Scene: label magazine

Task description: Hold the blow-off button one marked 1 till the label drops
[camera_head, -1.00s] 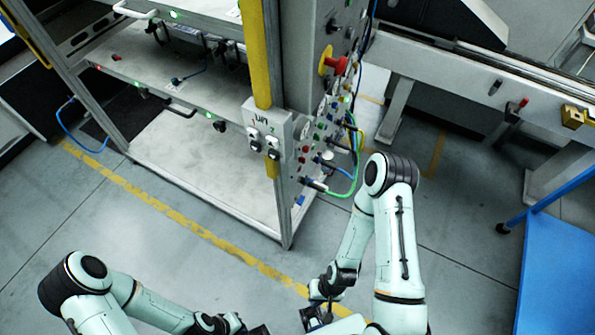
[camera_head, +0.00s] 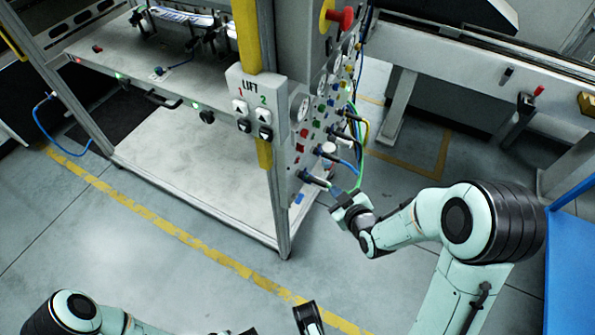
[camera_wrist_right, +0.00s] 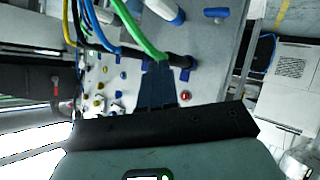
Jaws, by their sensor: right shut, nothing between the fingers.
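The side panel of the machine frame (camera_head: 318,120) carries several small coloured buttons, gauges and hose fittings. I cannot read which one is blow-off button 1. My right gripper (camera_head: 335,193) is shut and empty, close to the panel's lower front edge by the hose fittings. In the right wrist view its dark fingers (camera_wrist_right: 157,72) point at the panel (camera_wrist_right: 125,72), beside a green hose; contact cannot be told. A red button (camera_wrist_right: 186,96) shows right of the fingers. I cannot pick out the label.
A LIFT box (camera_head: 258,103) marked 1 and 2 hangs on the yellow-striped post. Blue and green hoses (camera_head: 366,130) loop out beside the panel. A red emergency stop (camera_head: 341,17) sits higher. A blue table (camera_head: 572,262) stands right. The floor in front is clear.

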